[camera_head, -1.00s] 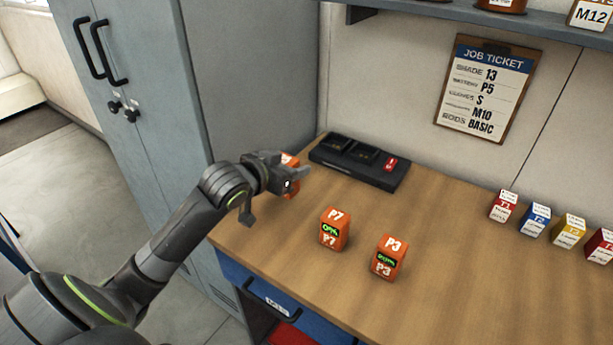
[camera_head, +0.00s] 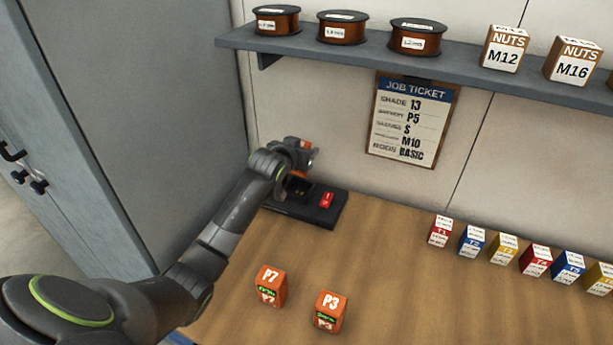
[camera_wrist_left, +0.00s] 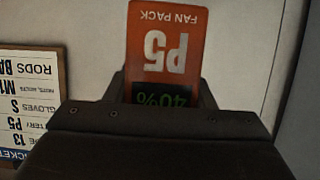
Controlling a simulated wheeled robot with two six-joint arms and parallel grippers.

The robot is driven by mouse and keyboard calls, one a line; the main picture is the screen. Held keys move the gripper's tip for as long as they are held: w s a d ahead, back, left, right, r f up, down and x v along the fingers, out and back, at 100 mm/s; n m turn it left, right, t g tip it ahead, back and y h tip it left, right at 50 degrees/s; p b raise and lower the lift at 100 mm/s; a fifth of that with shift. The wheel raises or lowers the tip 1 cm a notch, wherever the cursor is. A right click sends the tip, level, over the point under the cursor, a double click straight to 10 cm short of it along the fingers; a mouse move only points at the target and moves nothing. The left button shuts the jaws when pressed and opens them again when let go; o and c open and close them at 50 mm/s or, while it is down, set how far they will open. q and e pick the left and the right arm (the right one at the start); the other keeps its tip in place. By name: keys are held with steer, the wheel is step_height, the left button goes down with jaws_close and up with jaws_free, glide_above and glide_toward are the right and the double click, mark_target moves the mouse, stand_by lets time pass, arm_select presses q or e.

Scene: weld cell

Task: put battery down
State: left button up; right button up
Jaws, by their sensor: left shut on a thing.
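My left gripper (camera_head: 300,152) is shut on an orange battery (camera_head: 306,144), held above the left part of the black charger (camera_head: 318,213) at the back of the bench. In the left wrist view the battery (camera_wrist_left: 165,45) reads "FAN PACK P5" and "40%", upside down in the picture. My arm and gripper hide part of the charger. Orange batteries P7 (camera_head: 271,286) and P3 (camera_head: 330,311) stand on the bench nearer to me. My right gripper is not in view.
The wooden bench (camera_head: 400,265) is clear right of the charger. Several small coloured boxes (camera_head: 503,249) stand along the back wall. A shelf (camera_head: 350,58) with spools and nut boxes overhangs it. A job ticket (camera_head: 413,120) listing battery P5 hangs below. A grey cabinet (camera_head: 140,110) stands left.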

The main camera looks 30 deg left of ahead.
arm_select(q)
steer(key=f, duration=0.3)
steer(key=shift+s+f, duration=0.2)
steer(key=shift+f, duration=0.05)
step_height(320, 180, down, 3)
steer(key=shift+w+f+p, duration=0.1)
steer(key=shift+f+p, duration=0.05)
steer(key=shift+p, duration=0.4)
steer(key=shift+f, duration=0.35)
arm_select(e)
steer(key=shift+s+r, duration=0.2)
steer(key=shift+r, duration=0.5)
arm_select(q)
steer(key=shift+f, duration=0.1)
steer(key=o, duration=1.2)
